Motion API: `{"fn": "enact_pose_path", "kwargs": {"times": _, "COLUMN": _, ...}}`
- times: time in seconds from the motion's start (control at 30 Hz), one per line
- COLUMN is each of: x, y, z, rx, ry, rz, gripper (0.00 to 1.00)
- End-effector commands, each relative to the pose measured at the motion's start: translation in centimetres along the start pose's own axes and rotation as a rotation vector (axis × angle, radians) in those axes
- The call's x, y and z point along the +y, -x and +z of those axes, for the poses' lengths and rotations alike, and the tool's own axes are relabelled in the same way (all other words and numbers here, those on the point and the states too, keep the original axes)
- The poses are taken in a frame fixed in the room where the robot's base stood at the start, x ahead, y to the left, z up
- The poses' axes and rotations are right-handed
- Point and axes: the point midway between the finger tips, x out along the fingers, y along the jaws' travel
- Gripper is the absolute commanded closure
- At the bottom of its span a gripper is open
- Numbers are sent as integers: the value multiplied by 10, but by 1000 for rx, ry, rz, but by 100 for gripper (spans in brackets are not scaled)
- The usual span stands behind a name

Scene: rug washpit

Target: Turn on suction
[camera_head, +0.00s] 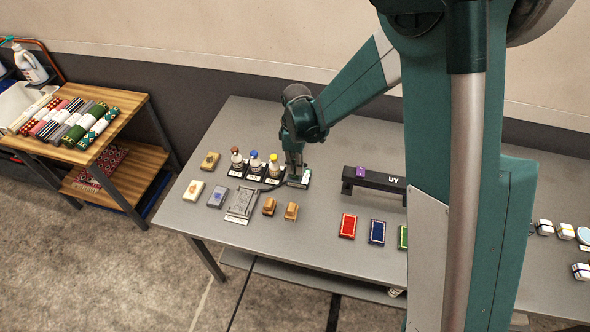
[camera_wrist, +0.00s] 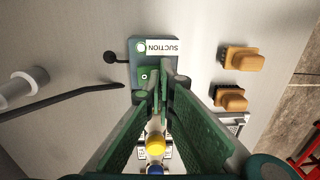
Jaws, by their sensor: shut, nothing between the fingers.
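The suction switch box (camera_wrist: 137,68) is a small dark plate with a white "SUCTION" label (camera_wrist: 163,47). It has a round green and white spot (camera_wrist: 141,46) and a green button or rocker (camera_wrist: 148,75). My gripper (camera_wrist: 161,84) is shut and empty, with its fingertips right at the box beside the green part. Whether they touch it I cannot tell. In the head view my gripper (camera_head: 294,170) points down over the box (camera_head: 299,182) on the grey table, hiding part of it.
Capped bottles (camera_head: 255,161) stand just left of my gripper; a yellow cap (camera_wrist: 155,147) shows between the fingers. A black UV bar (camera_head: 374,180) stands to the right. A dark hose (camera_wrist: 60,104) lies beside the box.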

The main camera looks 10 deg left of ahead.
Motion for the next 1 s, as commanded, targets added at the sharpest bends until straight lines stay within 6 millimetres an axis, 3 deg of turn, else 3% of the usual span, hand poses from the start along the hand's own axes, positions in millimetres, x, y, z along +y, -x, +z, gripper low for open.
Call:
{"fn": "enact_pose_path", "kwargs": {"times": 0.47, "x": -1, "y": 5, "z": 0, "rx": 0, "ry": 0, "rz": 0, "gripper": 100}}
{"fn": "enact_pose_path", "kwargs": {"times": 1.0, "x": -14, "y": 64, "z": 0, "rx": 0, "ry": 0, "rz": 0, "gripper": 100}}
